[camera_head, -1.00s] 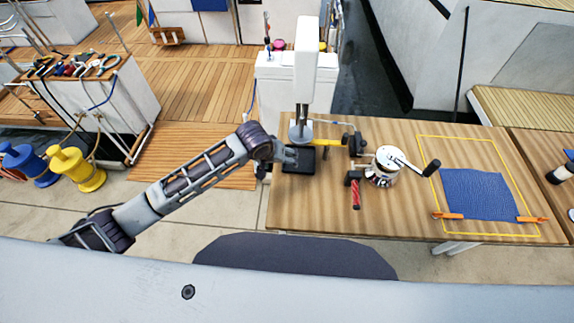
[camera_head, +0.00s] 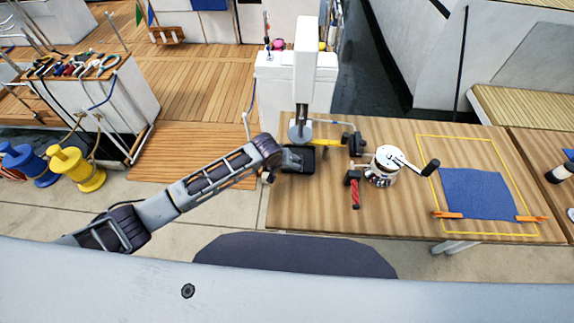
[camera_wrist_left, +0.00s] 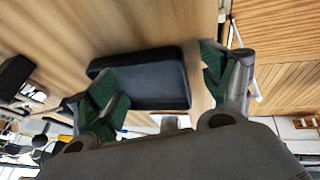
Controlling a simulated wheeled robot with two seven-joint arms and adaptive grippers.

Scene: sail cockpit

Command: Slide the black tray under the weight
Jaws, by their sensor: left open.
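The black tray (camera_head: 303,160) lies on the wooden table near its left edge, just in front of the grey round weight (camera_head: 300,133) below the tall white column. In the left wrist view the tray (camera_wrist_left: 155,78) is a dark slab with rounded corners. My left gripper (camera_head: 281,160) is at the tray's left side in the head view, its fingertips hard to make out there. In the wrist view its green-padded fingers (camera_wrist_left: 160,80) are wide apart, with the tray between or just beyond them; contact cannot be told. My right gripper is not in view.
A yellow-handled tool (camera_head: 330,138) and a black clamp (camera_head: 357,145) lie right of the weight. The table's front left is clear.

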